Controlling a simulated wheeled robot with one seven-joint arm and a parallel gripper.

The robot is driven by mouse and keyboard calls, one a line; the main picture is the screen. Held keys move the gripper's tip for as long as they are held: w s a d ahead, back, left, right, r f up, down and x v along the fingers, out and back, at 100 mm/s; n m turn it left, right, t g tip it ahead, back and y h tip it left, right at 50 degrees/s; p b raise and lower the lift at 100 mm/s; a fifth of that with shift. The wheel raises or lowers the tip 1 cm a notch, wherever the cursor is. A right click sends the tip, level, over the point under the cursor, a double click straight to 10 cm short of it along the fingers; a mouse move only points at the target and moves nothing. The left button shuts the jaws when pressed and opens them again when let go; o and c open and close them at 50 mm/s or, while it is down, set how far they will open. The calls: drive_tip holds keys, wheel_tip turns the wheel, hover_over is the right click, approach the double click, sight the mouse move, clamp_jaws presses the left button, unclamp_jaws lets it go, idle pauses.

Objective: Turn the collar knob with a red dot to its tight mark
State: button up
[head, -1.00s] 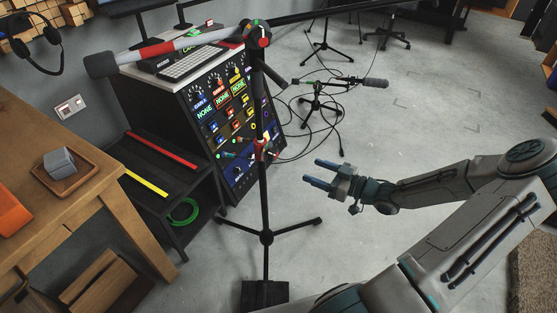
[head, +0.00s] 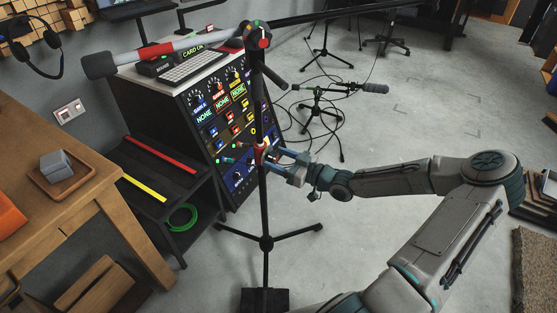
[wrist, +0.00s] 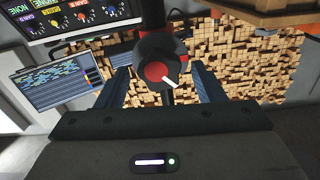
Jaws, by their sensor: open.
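The red collar knob (head: 261,153) sits on the black pole of the microphone stand (head: 264,205), about halfway up. In the wrist view the knob (wrist: 160,73) shows a red face with a white pointer aimed to the lower right. The tight mark and a separate red dot cannot be made out. My gripper (head: 273,155) is open at the collar, reaching in from the right. In the wrist view its two blue fingers (wrist: 163,78) stand left and right of the knob, with gaps visible on both sides.
The stand's upper joint (head: 258,38) has another red knob and carries a boom. A control rack (head: 235,120) stands close behind the pole. A black shelf (head: 165,170) and wooden table (head: 60,140) lie left. The floor (head: 400,130) to the right is mostly clear.

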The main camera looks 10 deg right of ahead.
drive_tip(key=shift+w+a, duration=0.15)
drive_tip(key=shift+c, duration=0.2)
drive_tip(key=c, duration=0.9)
drive_tip(key=shift+r+m+p, duration=0.1)
drive_tip(key=shift+m+p, duration=0.3)
drive_tip(key=m+p, duration=0.2)
drive_tip(key=m, duration=0.1)
drive_tip(key=shift+m, duration=0.3)
drive_tip(key=shift+m+p, duration=1.1)
drive_tip(key=shift+m, duration=0.7)
drive_tip(key=shift+f, duration=0.2)
